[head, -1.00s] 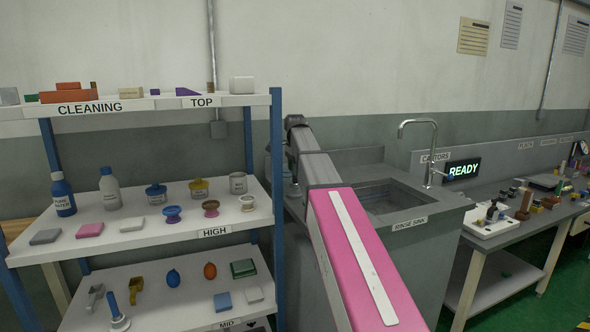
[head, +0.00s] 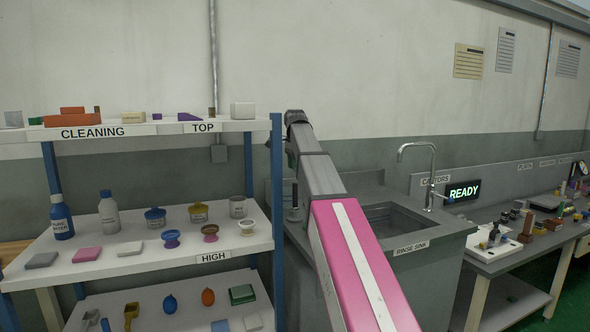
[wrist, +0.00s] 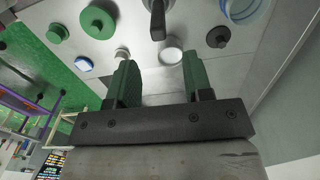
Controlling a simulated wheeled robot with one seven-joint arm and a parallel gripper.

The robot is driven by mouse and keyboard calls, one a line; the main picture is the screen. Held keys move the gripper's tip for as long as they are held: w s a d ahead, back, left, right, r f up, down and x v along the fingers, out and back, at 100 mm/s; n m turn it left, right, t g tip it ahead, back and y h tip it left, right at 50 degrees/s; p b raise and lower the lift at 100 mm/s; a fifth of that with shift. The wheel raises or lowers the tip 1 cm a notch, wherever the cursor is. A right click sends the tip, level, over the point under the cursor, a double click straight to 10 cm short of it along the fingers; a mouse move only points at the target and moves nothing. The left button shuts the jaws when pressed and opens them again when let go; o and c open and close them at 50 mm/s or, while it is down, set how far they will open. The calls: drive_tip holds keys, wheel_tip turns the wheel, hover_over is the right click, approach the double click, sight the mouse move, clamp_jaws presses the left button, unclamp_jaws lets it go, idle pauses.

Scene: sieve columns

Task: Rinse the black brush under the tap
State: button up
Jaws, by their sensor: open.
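The rinse sink (head: 412,245) stands right of my arm in the head view, with a tall curved metal tap (head: 432,165) over its basin (head: 395,222). My gripper (wrist: 162,78) shows in the wrist view as two green fingers set well apart. It is open, with nothing between the fingers. Beyond them is a pale surface with a dark handle-like piece (wrist: 157,20) and a black round piece (wrist: 218,37). I cannot tell whether either is the black brush. In the head view my arm hides the gripper.
A shelf rack labelled cleaning (head: 92,132) at left holds bottles, jars, sponges and small tools. A bench (head: 492,262) at right carries a white tray (head: 494,246), small parts and a READY display (head: 462,191). In the wrist view, green discs (wrist: 97,22) and blue-white rings lie on the pale surface.

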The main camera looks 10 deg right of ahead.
drive_tip(key=shift+o, duration=0.8)
drive_tip(key=d+f+m+t+y, duration=0.15)
drive_tip(key=d+f, duration=0.25)
drive_tip(key=d, duration=0.4)
drive_tip(key=d+f+m+t+y, duration=0.1)
drive_tip(key=d+f+t+y, duration=0.2)
drive_tip(key=d, duration=0.5)
drive_tip(key=m+t+h, duration=0.5)
drive_tip(key=m+t, duration=0.9)
drive_tip(key=m, duration=0.1)
approach(451, 199)
drive_tip(key=d, duration=0.1)
drive_tip(key=shift+g+y, duration=0.25)
drive_tip(key=w, duration=1.1)
drive_tip(key=shift+f, duration=0.3)
